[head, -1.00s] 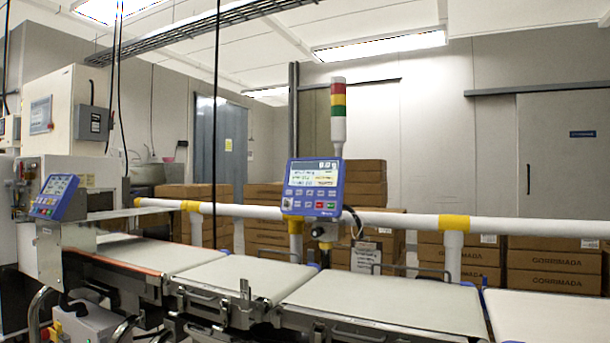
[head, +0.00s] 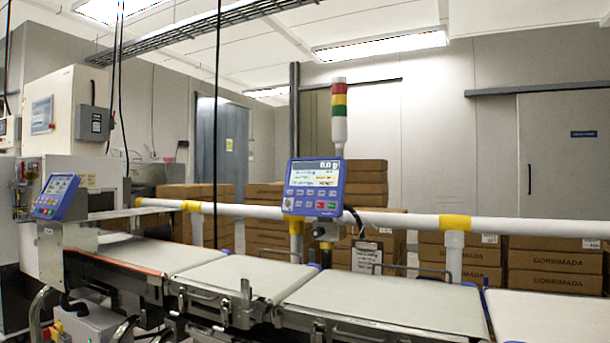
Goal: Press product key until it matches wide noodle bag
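The checkweigher's blue control panel (head: 313,187) stands on a post behind the belt, near the picture's middle. Its lit screen (head: 314,174) shows "0.0 g" at the top; the smaller lines are too small to read. Below the screen are rows of small keys (head: 311,200), with a green and a red one at the lower right. The key labels cannot be read, so I cannot tell which is the product key. No wide noodle bag is seen on the belts. Neither of my grippers is in view.
Empty white belts (head: 385,300) run across the front. A white rail with yellow joints (head: 380,219) passes behind them. A second blue panel (head: 57,196) is at the left. A signal tower (head: 339,115) rises behind the main panel. Stacked cartons (head: 553,262) stand behind the rail.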

